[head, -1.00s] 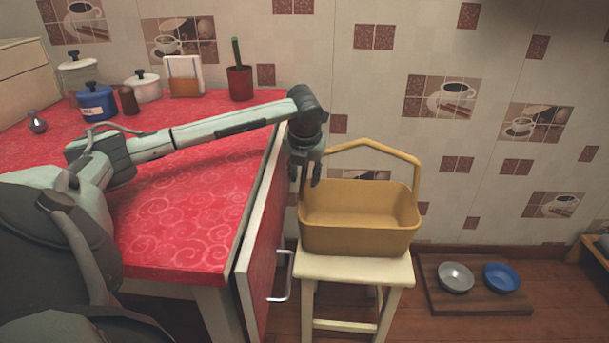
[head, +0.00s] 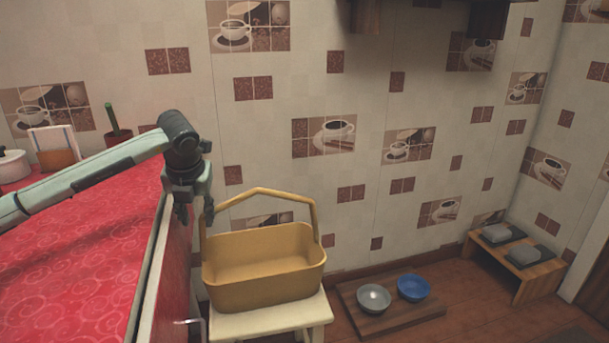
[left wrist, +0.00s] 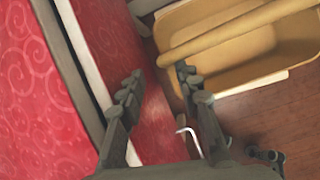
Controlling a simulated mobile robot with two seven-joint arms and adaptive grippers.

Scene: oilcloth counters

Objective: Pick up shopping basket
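The shopping basket (head: 265,294) is tan with an upright arched handle (head: 258,192). It stands on a cream stool (head: 270,325) beside the red counter. My left gripper (head: 195,218) is at the basket's left end, near the left leg of the handle, partly overlapping it in the head view. In the left wrist view the two fingers (left wrist: 158,76) are apart with nothing between them. The handle bar (left wrist: 235,32) runs just beyond the right fingertip there; whether they touch I cannot tell. The basket's inside (left wrist: 225,55) looks empty.
The red counter (head: 80,255) and its cabinet side stand close left of the basket, with a metal door handle (left wrist: 186,132). Grey (head: 373,297) and blue (head: 413,287) bowls sit on a floor board. A low wooden bench (head: 520,270) stands at the right wall.

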